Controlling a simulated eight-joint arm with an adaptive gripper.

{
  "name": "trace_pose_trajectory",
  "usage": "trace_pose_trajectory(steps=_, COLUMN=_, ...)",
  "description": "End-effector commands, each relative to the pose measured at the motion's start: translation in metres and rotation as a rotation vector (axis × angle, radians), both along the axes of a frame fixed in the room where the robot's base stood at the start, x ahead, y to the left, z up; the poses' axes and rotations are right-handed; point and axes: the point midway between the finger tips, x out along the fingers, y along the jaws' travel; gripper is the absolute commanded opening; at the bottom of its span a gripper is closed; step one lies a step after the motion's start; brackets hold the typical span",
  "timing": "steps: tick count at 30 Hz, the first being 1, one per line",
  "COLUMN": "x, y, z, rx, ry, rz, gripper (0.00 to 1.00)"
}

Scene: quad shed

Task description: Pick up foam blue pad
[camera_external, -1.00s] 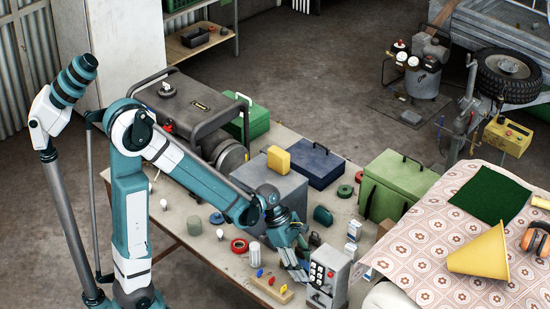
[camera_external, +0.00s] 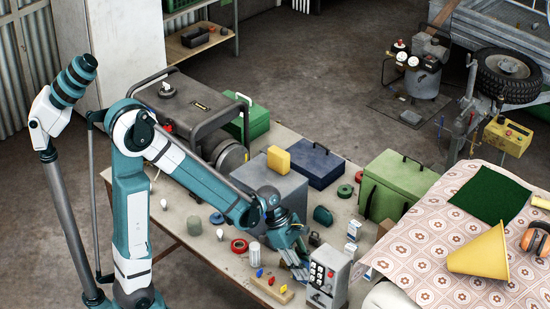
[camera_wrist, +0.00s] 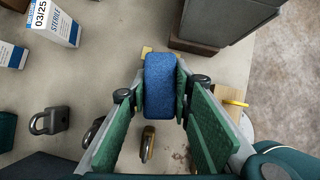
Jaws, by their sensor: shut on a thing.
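The blue foam pad (camera_wrist: 160,84) sits between the two green-faced fingers of my gripper (camera_wrist: 161,92) in the wrist view. It is a rounded, speckled blue block, and the fingers press on its two sides. In the external view my gripper (camera_external: 298,266) is low over the workbench, just left of the grey control box. The pad cannot be made out there. Whether the pad still touches the bench is hard to tell.
The grey control box (camera_external: 326,277) stands close to the right of my gripper. A wooden block with coloured knobs (camera_external: 271,286) and a red tape roll (camera_external: 239,246) lie to the left. A padlock (camera_wrist: 50,121) and small cartons (camera_wrist: 55,22) lie nearby.

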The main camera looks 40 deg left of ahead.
Motion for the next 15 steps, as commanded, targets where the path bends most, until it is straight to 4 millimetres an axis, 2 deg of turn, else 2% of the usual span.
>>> trace_pose_trajectory(steps=8, x=0.000, y=0.000, z=0.001, rx=0.000, ry=0.000, rz=0.000, gripper=0.17)
trace_pose_trajectory(steps=15, x=0.000, y=0.000, z=0.013, rx=0.000, ry=0.000, rz=0.000, gripper=0.17)
